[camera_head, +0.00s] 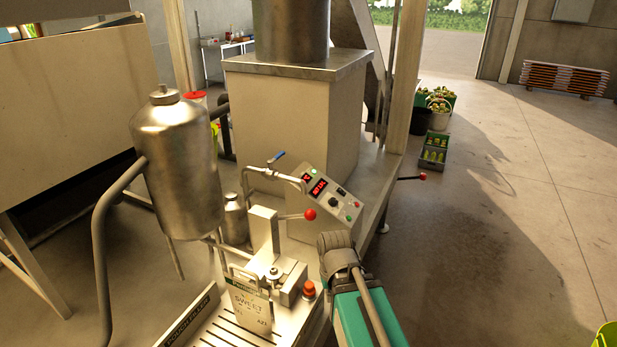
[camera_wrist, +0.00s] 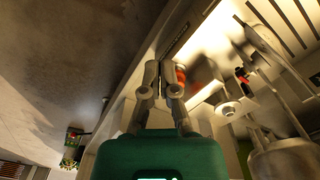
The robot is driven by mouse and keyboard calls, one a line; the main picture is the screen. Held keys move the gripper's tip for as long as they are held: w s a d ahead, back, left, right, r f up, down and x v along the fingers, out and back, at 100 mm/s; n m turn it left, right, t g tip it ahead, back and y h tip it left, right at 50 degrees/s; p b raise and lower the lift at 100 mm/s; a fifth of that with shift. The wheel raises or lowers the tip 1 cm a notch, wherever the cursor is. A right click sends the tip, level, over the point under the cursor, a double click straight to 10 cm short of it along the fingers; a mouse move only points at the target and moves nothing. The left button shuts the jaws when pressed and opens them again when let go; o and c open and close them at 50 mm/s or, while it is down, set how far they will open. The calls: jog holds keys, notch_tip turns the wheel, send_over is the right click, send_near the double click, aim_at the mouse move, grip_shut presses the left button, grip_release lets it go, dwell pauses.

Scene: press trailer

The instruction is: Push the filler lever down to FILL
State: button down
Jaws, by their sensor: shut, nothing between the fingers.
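The filler lever (camera_head: 297,216) is a thin rod with a red ball at its right end, on the filler's upright block in the head view. It sticks out roughly level to the right. My gripper (camera_wrist: 162,72) shows in the wrist view with its two grey fingers close together and nothing held. Part of my arm is at the lower middle of the head view, right of and in front of the lever; my fingertips cannot be made out there. A small red part (camera_wrist: 242,75) shows right of my fingers in the wrist view; I cannot tell whether it is the lever's ball.
A red mushroom button (camera_head: 308,289) and a labelled pouch (camera_head: 248,304) are at the filler's front. A control panel (camera_head: 331,194) stands behind the lever. A steel tank (camera_head: 178,165) is at left. Another red-ended lever (camera_head: 422,177) is farther right. Floor at right is open.

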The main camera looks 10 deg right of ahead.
jog(key=w+r+m+p, duration=1)
jog(key=w+m, duration=0.2)
jog(key=w, duration=0.3)
notch_tip(320, 180, up, 10)
jog(key=m+p, duration=1)
jog(key=m, duration=0.3)
send_over(313, 211)
jog(key=shift+w+a+f+b, duration=0.2)
jog(key=shift+w+a+b, duration=0.1)
jog(key=shift+w+a, duration=0.1)
jog(key=shift+f+b, duration=0.35)
jog(key=shift+f, duration=0.05)
jog(key=shift+f+b, duration=4.65)
jog(key=shift+b, duration=0.05)
jog(key=shift+s+d+f+b, duration=0.2)
jog(key=shift+f+b, duration=0.5)
jog(key=shift+s+d+f+b, duration=0.2)
jog(key=shift+f+b, duration=0.45)
jog(key=shift+s+d+f+b, duration=0.1)
jog(key=shift+f+b, duration=0.55)
jog(key=shift+s+d+f+b, duration=0.1)
jog(key=shift+f+b, duration=1.9)
jog(key=shift+f, duration=0.05)
jog(key=shift+d, duration=0.1)
